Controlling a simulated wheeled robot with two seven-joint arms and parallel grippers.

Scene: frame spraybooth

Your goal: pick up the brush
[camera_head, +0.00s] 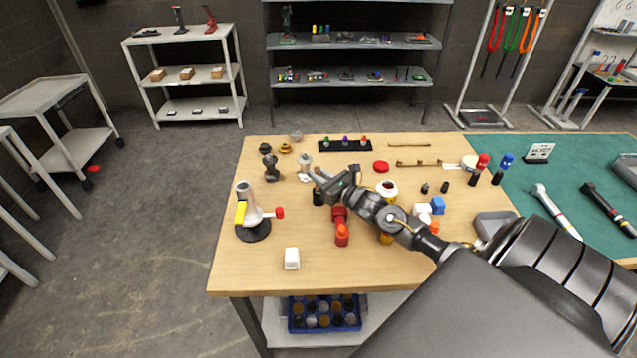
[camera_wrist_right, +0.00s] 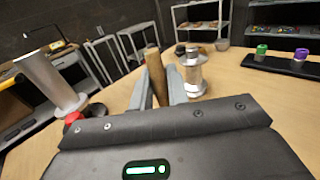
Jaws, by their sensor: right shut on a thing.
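My right gripper (camera_head: 318,178) reaches over the wooden table from the right. In the right wrist view its two grey fingers (camera_wrist_right: 157,92) are closed around a brown wooden handle that stands up between them, which I take to be the brush (camera_wrist_right: 155,72). The handle's lower end is hidden behind the gripper body. My left gripper is not in view.
A white-and-red stand with a black base (camera_head: 253,230) is left of the gripper. A silver-white piece (camera_head: 305,166) is close by it; it also shows in the wrist view (camera_wrist_right: 193,72). The table's front left is mostly clear.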

